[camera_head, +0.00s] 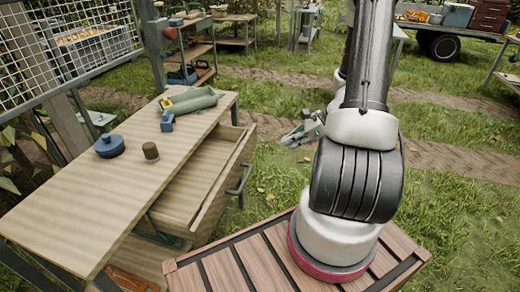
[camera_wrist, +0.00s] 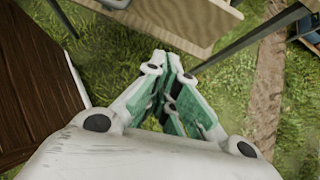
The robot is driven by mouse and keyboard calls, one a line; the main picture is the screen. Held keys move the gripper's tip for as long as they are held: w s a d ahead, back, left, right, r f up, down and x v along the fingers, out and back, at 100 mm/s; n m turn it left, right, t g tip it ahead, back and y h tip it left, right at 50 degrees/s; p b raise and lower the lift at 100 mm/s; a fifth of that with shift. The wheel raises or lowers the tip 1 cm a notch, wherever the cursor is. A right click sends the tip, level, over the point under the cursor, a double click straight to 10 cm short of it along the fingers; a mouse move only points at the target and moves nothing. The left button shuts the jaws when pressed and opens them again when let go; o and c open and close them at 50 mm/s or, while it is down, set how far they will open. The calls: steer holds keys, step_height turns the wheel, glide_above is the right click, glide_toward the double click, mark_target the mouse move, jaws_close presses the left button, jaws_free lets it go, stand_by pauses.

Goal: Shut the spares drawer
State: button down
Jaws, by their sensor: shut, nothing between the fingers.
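The spares drawer (camera_head: 211,185) is a pale wooden drawer under the workbench (camera_head: 95,195). It stands pulled out to the right, and its inside looks empty where I can see it. A dark bar handle (camera_head: 239,179) is on its front. My gripper (camera_head: 288,139) is to the right of the drawer, past its far end, apart from the front and handle and over grass. In the wrist view my gripper's fingers (camera_wrist: 172,62) are together with nothing between them. Pale wooden boards show at the top there; I cannot tell which part is the drawer.
On the bench are a blue lidded pot (camera_head: 110,147), a small brown cylinder (camera_head: 150,151), a small blue block (camera_head: 167,122) and a green-grey tray-like object (camera_head: 192,102). A wire mesh panel (camera_head: 70,40) stands at the left.

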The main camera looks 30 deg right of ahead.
steer(key=shift+m+t, duration=0.3)
steer(key=shift+m, duration=0.5)
steer(key=shift+w+a+f, duration=1.15)
steer(key=shift+w+a, duration=0.05)
steer(key=shift+w, duration=0.35)
steer(key=shift+w+a+f, duration=1.15)
steer(key=shift+w+a, duration=0.1)
steer(key=shift+w, duration=0.3)
steer(key=shift+w+a+f, duration=1.15)
steer(key=shift+w+a, duration=0.05)
steer(key=shift+w, duration=0.35)
glide_toward(217, 148)
steer(key=x, duration=0.4)
steer(key=shift+f, duration=0.1)
steer(key=shift+w+a, duration=0.1)
steer(key=shift+a, duration=0.05)
